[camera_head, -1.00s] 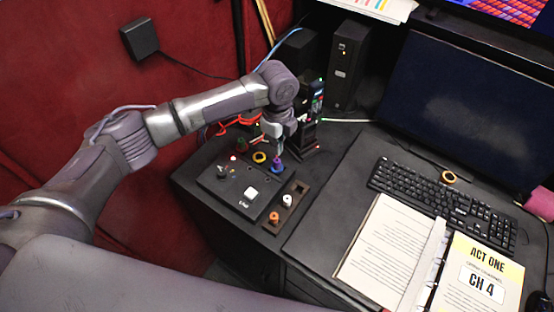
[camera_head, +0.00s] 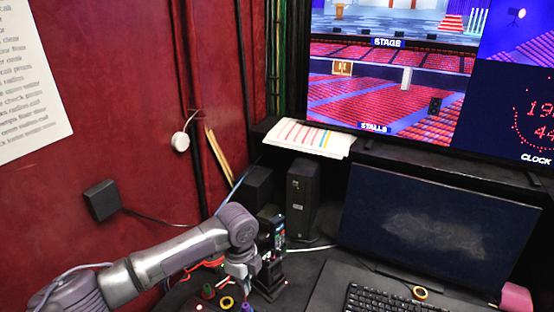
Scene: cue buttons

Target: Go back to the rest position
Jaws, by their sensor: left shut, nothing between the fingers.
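My left gripper (camera_head: 243,284) points down over the back of the button panel on the desk, at the lower middle of the head view. It is shut and empty. A purple-blue button (camera_head: 247,307) shows just below it, at the bottom edge. A yellow ring (camera_head: 226,302) and a green button (camera_head: 208,291) lie to its left. The rest of the panel is cut off by the bottom edge. My right gripper is not in view.
A black speaker (camera_head: 302,198) and a small rack with lights (camera_head: 272,245) stand close behind my left gripper. A dark monitor (camera_head: 435,225) and keyboard (camera_head: 385,300) are at the right. The red wall (camera_head: 110,100) bounds the left. Large screens (camera_head: 400,75) hang above.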

